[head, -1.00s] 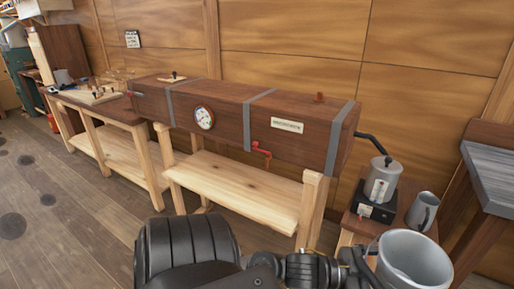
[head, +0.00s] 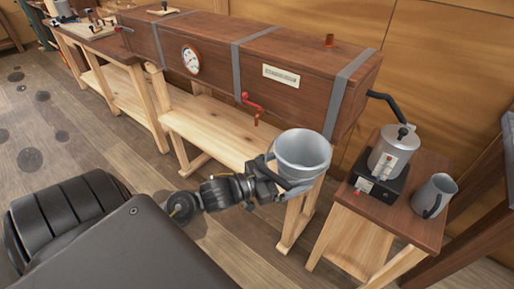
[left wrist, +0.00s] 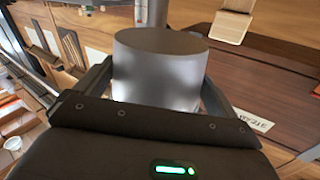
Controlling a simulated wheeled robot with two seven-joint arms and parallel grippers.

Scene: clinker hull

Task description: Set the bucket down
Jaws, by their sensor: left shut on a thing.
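The grey metal bucket (head: 302,160) is in my left gripper (head: 272,182) in the head view. It is held roughly upright with its open top showing, in front of the right end of the long wooden box. The gripper is shut on its side. In the left wrist view the bucket (left wrist: 160,75) fills the space between the two dark fingers (left wrist: 158,92). I cannot tell from the head view how high its base is; no support shows under it. My right gripper is in neither view.
The steam box (head: 280,60) with a gauge and red valve rests on wooden trestles with a low shelf (head: 215,130). At right, a small table (head: 395,215) bears a boiler (head: 392,155) and a grey jug (head: 434,195). Bare floor (head: 90,130) lies at left.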

